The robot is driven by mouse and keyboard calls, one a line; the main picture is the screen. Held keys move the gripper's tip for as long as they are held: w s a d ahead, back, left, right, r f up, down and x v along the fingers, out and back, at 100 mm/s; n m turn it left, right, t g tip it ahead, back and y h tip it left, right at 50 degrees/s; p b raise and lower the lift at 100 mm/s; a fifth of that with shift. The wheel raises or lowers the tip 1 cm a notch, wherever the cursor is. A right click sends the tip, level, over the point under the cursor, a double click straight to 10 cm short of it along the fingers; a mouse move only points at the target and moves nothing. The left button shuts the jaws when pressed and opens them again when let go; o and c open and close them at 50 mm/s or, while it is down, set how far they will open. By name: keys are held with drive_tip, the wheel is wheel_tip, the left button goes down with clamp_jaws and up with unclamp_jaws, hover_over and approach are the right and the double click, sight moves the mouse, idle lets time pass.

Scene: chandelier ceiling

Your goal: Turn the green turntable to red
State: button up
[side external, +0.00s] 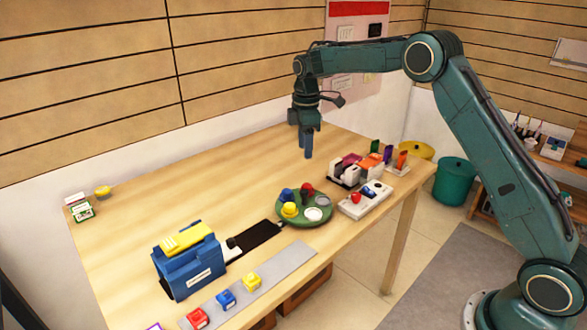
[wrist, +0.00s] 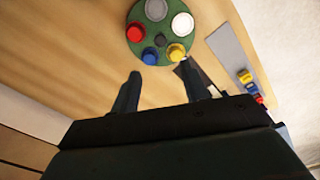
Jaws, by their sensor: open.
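The green turntable (side external: 318,222) lies flat on the wooden table and carries several coloured pieces. On it are a yellow piece (side external: 290,210), a blue piece (side external: 287,195), a red piece (side external: 306,189) and a white round piece (side external: 313,214). The turntable also shows at the top of the wrist view (wrist: 153,32), with the red piece (wrist: 135,32) at its left. A dark pointer (side external: 280,224) touches or nearly touches its front-left rim, near yellow. My gripper (side external: 307,155) is open and empty, pointing down above the table behind the turntable. In the wrist view its fingers (wrist: 165,80) are apart and clear of the turntable.
A blue box with a yellow top (side external: 190,262) stands front left. Red, blue and yellow blocks (side external: 226,299) sit on a grey strip. A white switch panel (side external: 366,198) and a black-and-white holder (side external: 346,174) stand close right of the turntable.

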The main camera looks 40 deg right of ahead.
sight(304, 191)
drive_tip(key=shift+f, duration=0.15)
wheel_tip(304, 191, down, 14)
drive_tip(key=shift+r, duration=0.25)
idle(0.4)
clamp_jaws()
